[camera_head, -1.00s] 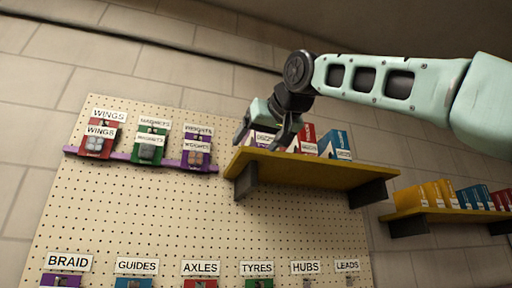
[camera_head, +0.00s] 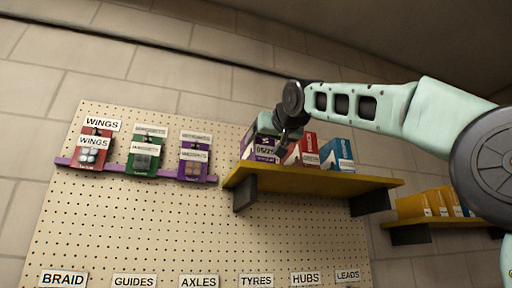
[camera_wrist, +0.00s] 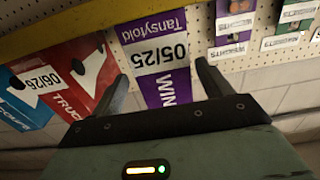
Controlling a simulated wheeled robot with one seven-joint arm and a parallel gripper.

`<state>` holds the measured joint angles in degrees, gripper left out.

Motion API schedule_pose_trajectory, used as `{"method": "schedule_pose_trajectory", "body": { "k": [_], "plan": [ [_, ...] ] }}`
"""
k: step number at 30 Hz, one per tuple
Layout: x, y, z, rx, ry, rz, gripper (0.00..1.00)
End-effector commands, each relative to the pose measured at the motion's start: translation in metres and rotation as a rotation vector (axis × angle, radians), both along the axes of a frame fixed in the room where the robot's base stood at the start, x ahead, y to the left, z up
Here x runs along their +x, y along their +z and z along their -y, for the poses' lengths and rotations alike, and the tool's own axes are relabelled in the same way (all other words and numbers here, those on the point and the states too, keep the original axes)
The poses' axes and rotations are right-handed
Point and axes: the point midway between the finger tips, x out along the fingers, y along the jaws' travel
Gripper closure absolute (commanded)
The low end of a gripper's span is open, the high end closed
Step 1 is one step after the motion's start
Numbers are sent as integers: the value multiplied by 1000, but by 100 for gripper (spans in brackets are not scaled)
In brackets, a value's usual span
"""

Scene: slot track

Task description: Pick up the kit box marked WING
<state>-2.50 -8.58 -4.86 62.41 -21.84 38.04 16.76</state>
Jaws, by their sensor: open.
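The kit box marked WING is purple with white labels. In the wrist view the WING box (camera_wrist: 163,62) appears upside down, reading "Tansyfold", "05/25" and "WIN"; my gripper hides the rest of the word. In the head view the same purple box (camera_head: 262,150) stands at the left end of the yellow shelf (camera_head: 310,180), partly behind my gripper (camera_head: 282,140). My gripper is open and empty. In the wrist view its fingers (camera_wrist: 164,80) lie either side of the box. I cannot tell whether they touch it.
A red box (camera_head: 302,150) and a blue box (camera_head: 337,155) stand on the shelf right of the purple one. Small packs hang on a purple rail (camera_head: 118,174) to the left, including a red WINGS pack (camera_head: 92,150). A lower shelf with yellow boxes (camera_head: 425,204) is at the right.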

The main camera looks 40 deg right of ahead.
Motion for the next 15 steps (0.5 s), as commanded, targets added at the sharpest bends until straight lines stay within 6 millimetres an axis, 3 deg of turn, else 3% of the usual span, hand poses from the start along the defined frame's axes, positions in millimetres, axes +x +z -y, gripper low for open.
{"method": "schedule_pose_trajectory", "body": {
  "k": [15],
  "plan": [
    [52,2,9,0,0,0,22]
  ]
}}
